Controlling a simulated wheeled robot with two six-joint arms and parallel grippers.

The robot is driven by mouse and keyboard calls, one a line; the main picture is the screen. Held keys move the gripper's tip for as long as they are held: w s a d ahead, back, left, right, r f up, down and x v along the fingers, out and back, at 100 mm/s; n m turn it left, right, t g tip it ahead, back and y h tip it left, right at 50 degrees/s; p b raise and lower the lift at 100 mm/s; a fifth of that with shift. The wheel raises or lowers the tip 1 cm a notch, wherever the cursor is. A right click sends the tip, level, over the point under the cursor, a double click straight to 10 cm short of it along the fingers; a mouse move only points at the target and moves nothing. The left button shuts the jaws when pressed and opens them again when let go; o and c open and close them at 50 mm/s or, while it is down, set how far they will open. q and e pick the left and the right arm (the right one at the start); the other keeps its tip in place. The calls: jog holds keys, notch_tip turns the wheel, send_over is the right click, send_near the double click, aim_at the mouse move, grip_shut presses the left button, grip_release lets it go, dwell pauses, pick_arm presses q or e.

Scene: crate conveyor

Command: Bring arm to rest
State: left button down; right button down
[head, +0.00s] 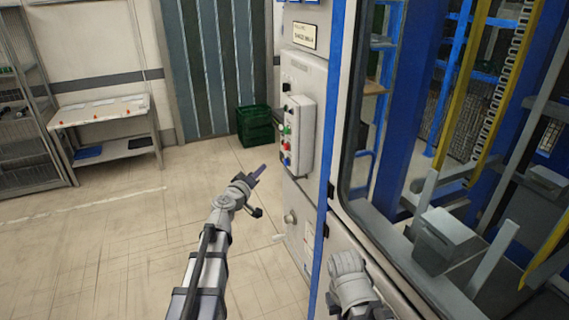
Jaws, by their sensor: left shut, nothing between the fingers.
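My left arm reaches up from the bottom of the head view, and my left gripper (260,170) is at its end. The gripper is shut and empty, held in the open air. It is a little left of the control box (299,132) in the picture, which has green, red and blue buttons. I cannot tell the exact gap between them. Part of my other arm shows at the bottom, in front of the machine's lower panel. Its gripper fingers cannot be made out.
The machine cabinet (303,75) with its blue frame and window fills the right side. Green crates (255,126) stand on the floor by the strip curtain (210,60). A white table (100,112) and a wire rack (22,120) stand at the left. The floor at left centre is clear.

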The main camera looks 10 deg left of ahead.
pick_arm(q)
jog(key=s+d+f+m+g+h, duration=0.2)
jog(key=s+d+f+m+g, duration=0.3)
jog(key=d, duration=0.5)
jog(key=s+d+f+m+g+h, duration=0.35)
jog(key=s+d+f, duration=0.35)
jog(key=d, duration=0.4)
jog(key=s+d+f+m+g+y, duration=0.25)
jog(key=s+f+g, duration=0.25)
jog(key=s, duration=0.5)
jog(key=s+a+f+g+y, duration=0.1)
jog(key=s+a+g+y, duration=0.1)
jog(key=s, duration=0.4)
jog(key=s+a+f+g+y, duration=0.2)
jog(key=s+a+y, duration=0.1)
jog(key=s+y, duration=0.2)
jog(key=shift+s+a+f+m, duration=0.15)
jog(key=shift+s+a+m, duration=0.2)
jog(key=shift+s, duration=0.3)
